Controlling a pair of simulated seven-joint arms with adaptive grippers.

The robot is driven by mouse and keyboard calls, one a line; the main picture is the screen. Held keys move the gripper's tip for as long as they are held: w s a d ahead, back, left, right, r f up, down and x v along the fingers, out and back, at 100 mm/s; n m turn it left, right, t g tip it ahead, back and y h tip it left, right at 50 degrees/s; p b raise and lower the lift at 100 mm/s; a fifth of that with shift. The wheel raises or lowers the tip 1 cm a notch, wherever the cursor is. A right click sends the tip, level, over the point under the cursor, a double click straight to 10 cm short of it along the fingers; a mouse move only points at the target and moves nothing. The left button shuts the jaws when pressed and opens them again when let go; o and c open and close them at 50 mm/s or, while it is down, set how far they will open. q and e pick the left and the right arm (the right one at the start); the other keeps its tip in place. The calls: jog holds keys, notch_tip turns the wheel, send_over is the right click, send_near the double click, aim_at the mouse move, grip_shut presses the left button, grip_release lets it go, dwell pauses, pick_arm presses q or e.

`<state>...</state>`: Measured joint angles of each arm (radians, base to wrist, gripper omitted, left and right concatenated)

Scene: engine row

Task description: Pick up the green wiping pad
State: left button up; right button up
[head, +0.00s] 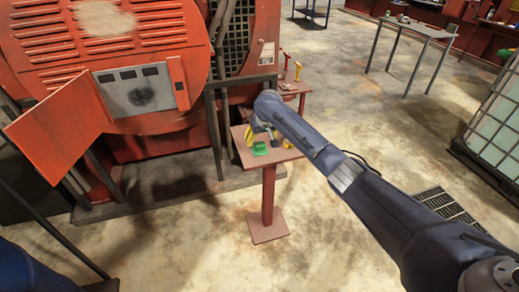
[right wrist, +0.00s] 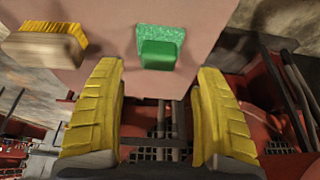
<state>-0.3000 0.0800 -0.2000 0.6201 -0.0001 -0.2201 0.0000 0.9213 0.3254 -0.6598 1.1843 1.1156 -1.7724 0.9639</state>
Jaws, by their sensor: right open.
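The green wiping pad (head: 259,149) lies on the small brown pedestal table (head: 268,172). In the right wrist view the pad (right wrist: 160,47) shows a rough lighter green part and a smoother, darker green part. My right gripper (right wrist: 158,72) has two yellow fingers spread wide and nothing between them. The pad lies just beyond the fingertips, between their lines and apart from both. In the head view my right gripper (head: 264,138) is over the tabletop beside the pad, partly hidden by its own wrist. My left gripper is not in view.
A wooden brush with yellow bristles (right wrist: 45,42) lies on the tabletop, left of the pad in the right wrist view. A big red machine (head: 150,60) with an open door stands behind and left of the table. Open concrete floor (head: 340,80) lies to the right.

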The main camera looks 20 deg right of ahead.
aim_at(260, 143)
jog(key=shift+x, duration=2.35)
jog(key=shift+d, duration=0.1)
jog(key=c, duration=1.3)
